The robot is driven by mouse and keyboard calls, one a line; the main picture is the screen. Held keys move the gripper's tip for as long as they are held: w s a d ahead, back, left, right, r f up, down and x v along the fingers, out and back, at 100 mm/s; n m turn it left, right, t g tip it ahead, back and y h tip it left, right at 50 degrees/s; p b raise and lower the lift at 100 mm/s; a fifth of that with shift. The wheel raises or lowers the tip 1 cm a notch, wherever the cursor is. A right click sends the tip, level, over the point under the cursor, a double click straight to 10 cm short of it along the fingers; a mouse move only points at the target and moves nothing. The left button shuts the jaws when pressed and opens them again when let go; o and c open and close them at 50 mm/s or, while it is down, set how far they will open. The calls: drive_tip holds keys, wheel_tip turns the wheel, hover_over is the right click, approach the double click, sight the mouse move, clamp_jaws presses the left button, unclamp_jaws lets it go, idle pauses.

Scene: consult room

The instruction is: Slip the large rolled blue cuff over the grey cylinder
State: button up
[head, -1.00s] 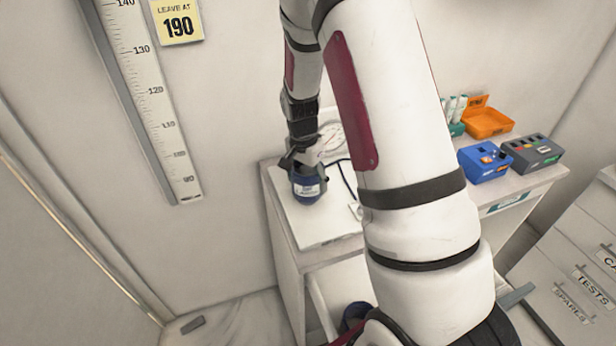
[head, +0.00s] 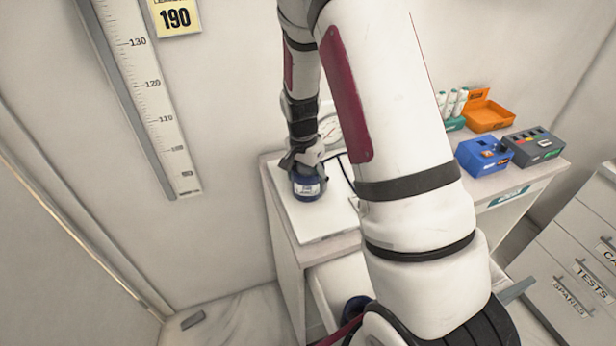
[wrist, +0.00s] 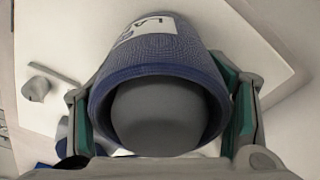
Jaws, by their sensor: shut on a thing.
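The large rolled blue cuff (head: 308,188) is dark blue with a white label. It sits low over the white board on the cabinet top. My gripper (head: 306,168) is shut on it from above. In the wrist view the cuff (wrist: 150,62) lies between my two green-padded fingers (wrist: 160,108), its open end towards the camera. The rounded grey end of the grey cylinder (wrist: 160,118) shows inside the cuff, which surrounds it. The cylinder's lower part is hidden. I cannot tell whether the cuff touches the board.
A round dial gauge (head: 330,130) with a dark cable stands just behind. A blue box (head: 484,157), a grey box with coloured buttons (head: 532,147) and an orange tray (head: 487,115) sit at the right.

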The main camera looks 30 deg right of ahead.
drive_tip(key=o, duration=1.3)
drive_tip(key=r, duration=0.7)
drive_tip(key=a+r, duration=0.1)
drive_tip(key=r, duration=0.2)
drive_tip(key=shift+s+r, duration=0.15)
drive_tip(key=shift+s+a+r, duration=0.1)
drive_tip(key=shift+a+r, duration=0.05)
drive_tip(key=shift+r, duration=0.65)
